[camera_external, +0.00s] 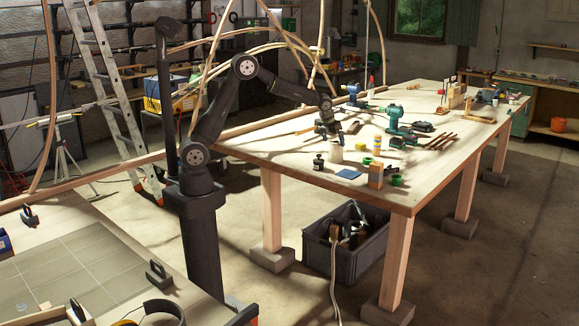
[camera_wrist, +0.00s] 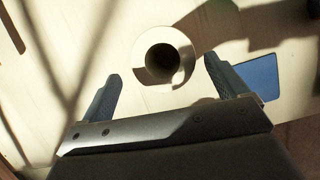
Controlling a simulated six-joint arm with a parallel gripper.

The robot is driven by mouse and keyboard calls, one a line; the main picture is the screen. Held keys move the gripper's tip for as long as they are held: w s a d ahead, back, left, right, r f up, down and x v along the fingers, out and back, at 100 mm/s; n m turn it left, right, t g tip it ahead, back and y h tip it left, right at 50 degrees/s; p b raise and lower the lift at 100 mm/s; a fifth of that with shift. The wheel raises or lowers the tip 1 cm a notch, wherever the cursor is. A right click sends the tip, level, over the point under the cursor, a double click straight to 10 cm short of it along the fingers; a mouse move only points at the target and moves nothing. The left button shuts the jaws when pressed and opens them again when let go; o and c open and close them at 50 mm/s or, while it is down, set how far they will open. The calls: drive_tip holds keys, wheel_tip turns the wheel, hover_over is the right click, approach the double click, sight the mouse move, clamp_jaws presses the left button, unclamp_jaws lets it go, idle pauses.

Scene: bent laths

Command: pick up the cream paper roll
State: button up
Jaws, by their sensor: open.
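The cream paper roll (camera_external: 336,152) stands upright on the wooden table. In the wrist view the paper roll (camera_wrist: 186,60) shows from above as a pale ring with a dark hollow, a little beyond the fingertips and roughly midway across the gap. My gripper (camera_external: 327,135) is just above the roll in the external view. In the wrist view my gripper (camera_wrist: 160,72) is open, with one finger to the left and one to the right of the roll. Nothing is between the fingers' pads. I cannot tell the exact height of the fingertips over the roll.
A blue square (camera_external: 348,174) lies close to the roll, also at the right in the wrist view (camera_wrist: 258,78). A small dark bottle (camera_external: 318,162), an orange block stack (camera_external: 376,176) and green rings (camera_external: 397,180) stand nearby. Green drills (camera_external: 394,128) lie behind.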

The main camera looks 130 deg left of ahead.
sight(336, 147)
drive_tip(key=x, duration=0.5)
drive_tip(key=shift+w+d+f, duration=0.1)
drive_tip(key=shift+w+f, duration=0.05)
drive_tip(key=shift+w, duration=0.1)
drive_tip(key=c, duration=1.1)
